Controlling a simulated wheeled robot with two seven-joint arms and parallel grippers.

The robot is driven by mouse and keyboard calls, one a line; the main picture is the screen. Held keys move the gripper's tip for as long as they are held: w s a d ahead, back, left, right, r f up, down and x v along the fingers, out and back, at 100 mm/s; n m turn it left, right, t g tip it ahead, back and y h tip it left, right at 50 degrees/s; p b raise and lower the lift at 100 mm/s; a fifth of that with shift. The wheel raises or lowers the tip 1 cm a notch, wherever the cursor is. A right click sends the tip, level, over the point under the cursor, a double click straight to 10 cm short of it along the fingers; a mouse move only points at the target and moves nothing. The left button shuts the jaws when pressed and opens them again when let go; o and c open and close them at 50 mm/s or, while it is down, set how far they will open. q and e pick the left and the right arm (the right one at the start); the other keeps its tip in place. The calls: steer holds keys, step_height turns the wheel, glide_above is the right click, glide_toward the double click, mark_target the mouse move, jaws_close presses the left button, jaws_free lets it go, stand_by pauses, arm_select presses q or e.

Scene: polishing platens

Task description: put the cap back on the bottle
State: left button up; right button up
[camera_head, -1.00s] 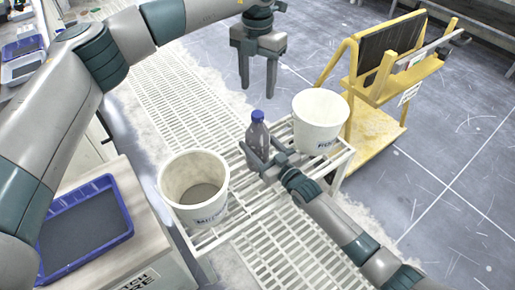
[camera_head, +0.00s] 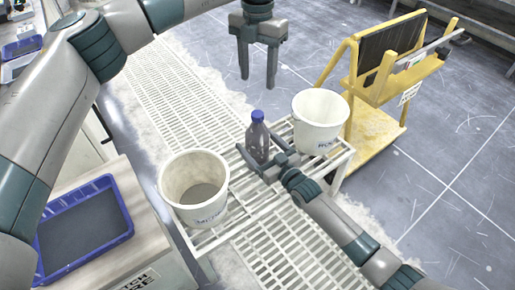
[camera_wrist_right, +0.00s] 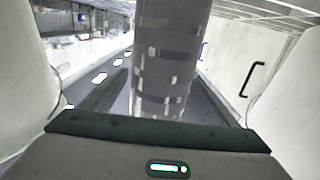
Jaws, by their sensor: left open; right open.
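A clear grey bottle (camera_head: 257,142) stands upright on the white slatted stand. A blue cap (camera_head: 257,115) sits on top of its neck. My left gripper (camera_head: 258,83) is open and empty, above and apart from the cap in the head view. My right gripper (camera_head: 258,152) is open, with its fingers on either side of the bottle's lower part. The bottle's base is partly hidden by the right gripper.
A white bucket with grey contents (camera_head: 195,165) stands left of the bottle, and another white bucket (camera_head: 320,118) stands close on its right. A blue tray (camera_head: 127,212) lies on the bench at the left. A yellow cart (camera_head: 350,85) stands behind on the floor.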

steer(key=shift+s, duration=0.1)
steer(key=p+v, duration=0.3)
steer(key=v, duration=1.4)
steer(key=shift+p, duration=0.35)
steer(key=shift+s+d, duration=0.1)
steer(key=shift+d, duration=0.05)
